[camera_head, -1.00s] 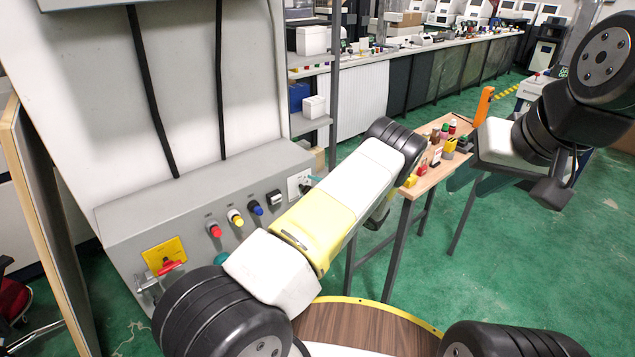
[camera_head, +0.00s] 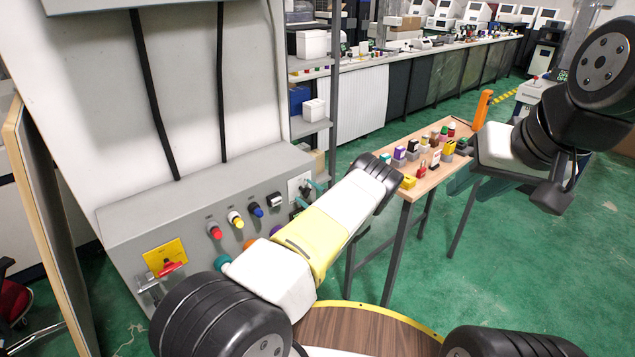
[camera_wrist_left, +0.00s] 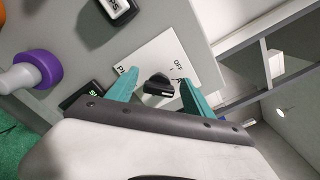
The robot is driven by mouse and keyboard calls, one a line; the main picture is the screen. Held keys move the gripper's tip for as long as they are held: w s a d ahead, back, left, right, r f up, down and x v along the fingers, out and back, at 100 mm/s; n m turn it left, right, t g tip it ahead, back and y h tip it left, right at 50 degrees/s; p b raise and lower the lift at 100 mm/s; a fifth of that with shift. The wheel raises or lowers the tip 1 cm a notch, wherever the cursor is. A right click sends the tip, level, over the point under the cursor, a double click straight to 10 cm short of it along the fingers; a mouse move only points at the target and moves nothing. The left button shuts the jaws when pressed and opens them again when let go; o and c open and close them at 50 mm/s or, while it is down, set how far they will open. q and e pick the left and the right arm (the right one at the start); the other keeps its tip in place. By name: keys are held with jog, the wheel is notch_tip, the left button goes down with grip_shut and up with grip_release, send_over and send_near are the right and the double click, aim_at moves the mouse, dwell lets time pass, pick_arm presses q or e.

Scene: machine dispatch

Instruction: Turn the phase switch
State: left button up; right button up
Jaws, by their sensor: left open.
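The phase switch is a black rotary knob (camera_wrist_left: 158,85) on a white plate (camera_wrist_left: 158,58) with "OFF" lettering, in the left wrist view. The plate also shows in the head view (camera_head: 299,183) at the right end of the grey control panel, its knob largely hidden there. My left gripper (camera_wrist_left: 160,88) is open, with one teal finger on each side of the knob. I cannot tell whether they touch it. In the head view, its fingers (camera_head: 311,193) are partly hidden by my forearm. My right gripper (camera_head: 474,184) hangs at the right, its teal fingers apart and empty.
The grey panel also carries a red handle on a yellow plate (camera_head: 167,256), a red button (camera_head: 215,232), a yellow button (camera_head: 235,219) and a blue button (camera_head: 257,209). A wooden table (camera_head: 425,182) with several small parts stands right of my left arm.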

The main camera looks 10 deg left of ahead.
pick_arm(q)
grip_shut()
jog(key=shift+m, duration=0.3)
jog(key=m, duration=0.4)
jog(key=shift+w+r, duration=0.1)
jog(key=shift+m, duration=2)
grip_release()
